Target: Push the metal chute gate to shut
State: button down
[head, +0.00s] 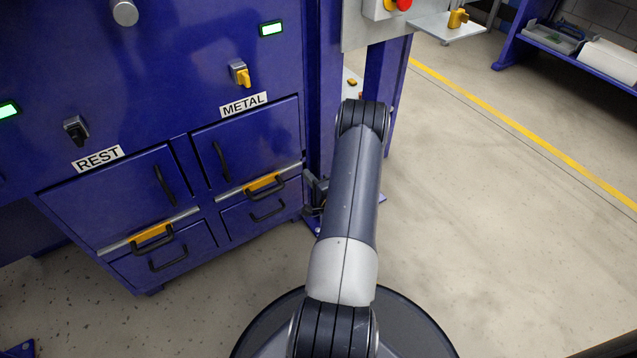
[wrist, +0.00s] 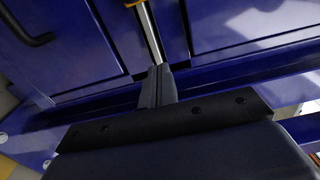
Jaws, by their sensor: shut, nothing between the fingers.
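The metal chute gate (head: 263,182) shows as a thin steel edge with a yellow grip under the METAL label (head: 243,105), on the blue cabinet. In the wrist view its steel edge (wrist: 150,35) runs down from the top, with a bit of yellow at the upper end. My gripper (head: 314,186) is at the right end of this edge, partly hidden behind my arm. In the wrist view my gripper's fingers (wrist: 159,72) are shut and empty, with their tips at the near end of the steel edge. I cannot tell whether they touch it.
A like gate (head: 152,234) with a yellow grip is under the REST label (head: 98,158). Black handles stick out from the doors and drawers. A blue post (head: 318,80) stands just right of the METAL door, close to my gripper. The floor to the right is clear.

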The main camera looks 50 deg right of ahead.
jog(key=p+v, duration=0.3)
jog(key=v, duration=0.7)
jog(key=shift+s, duration=0.2)
jog(key=shift+w+d, duration=0.1)
